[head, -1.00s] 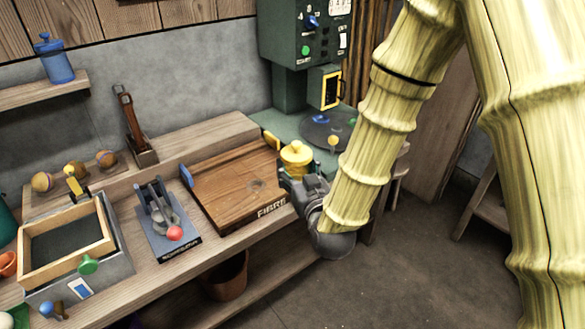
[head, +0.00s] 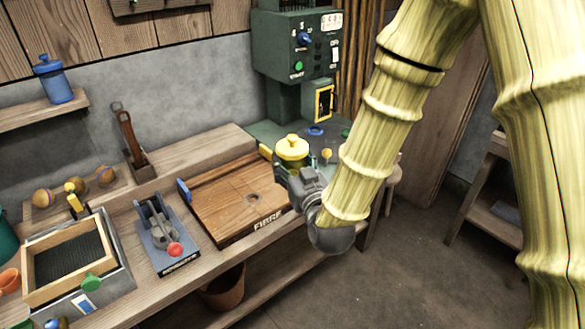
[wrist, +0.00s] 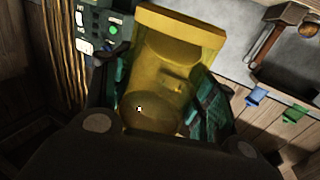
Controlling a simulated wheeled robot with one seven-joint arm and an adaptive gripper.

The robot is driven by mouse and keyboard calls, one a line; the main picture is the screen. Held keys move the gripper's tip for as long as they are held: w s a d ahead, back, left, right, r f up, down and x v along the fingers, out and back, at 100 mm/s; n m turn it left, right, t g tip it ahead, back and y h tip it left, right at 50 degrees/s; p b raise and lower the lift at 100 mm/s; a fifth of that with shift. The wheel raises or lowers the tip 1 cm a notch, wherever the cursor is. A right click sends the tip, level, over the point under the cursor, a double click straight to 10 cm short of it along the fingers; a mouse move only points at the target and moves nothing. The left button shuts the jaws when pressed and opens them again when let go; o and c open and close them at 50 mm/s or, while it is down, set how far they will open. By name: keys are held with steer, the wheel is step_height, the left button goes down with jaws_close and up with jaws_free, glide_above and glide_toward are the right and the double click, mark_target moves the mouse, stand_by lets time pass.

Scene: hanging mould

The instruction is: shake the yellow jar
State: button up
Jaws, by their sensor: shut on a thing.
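The yellow jar (head: 292,150) has a yellow lid and a see-through yellow body. My gripper (head: 290,174) is shut on its body. The jar looks roughly upright in the head view, in front of the green machine's base and past the right end of the wooden board. In the wrist view the jar (wrist: 178,62) fills the middle between the two teal-padded fingers of my gripper (wrist: 160,98). A rounded shape shows inside the jar's body. The lower part of the jar is hidden by my gripper in the head view.
The green machine (head: 300,50) with knobs stands behind the jar. The wooden board (head: 232,200) marked FIBRE lies to the left on the bench. A lever press (head: 160,235) and a wooden-framed box (head: 30,290) stand further left. Open floor (head: 420,270) lies to the right.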

steer(key=shift+r, duration=0.1)
step_height(320, 180, down, 7)
steer(key=b, duration=0.5)
steer(key=shift+b, duration=0.35)
steer(key=shift+r, duration=0.1)
step_height(320, 180, up, 7)
steer(key=p, duration=0.4)
steer(key=shift+r+p, duration=0.1)
steer(key=shift+p, duration=0.25)
steer(key=shift+f, duration=0.2)
step_height(320, 180, down, 7)
steer(key=b, duration=0.5)
steer(key=shift+b, duration=0.35)
steer(key=shift+r, duration=0.1)
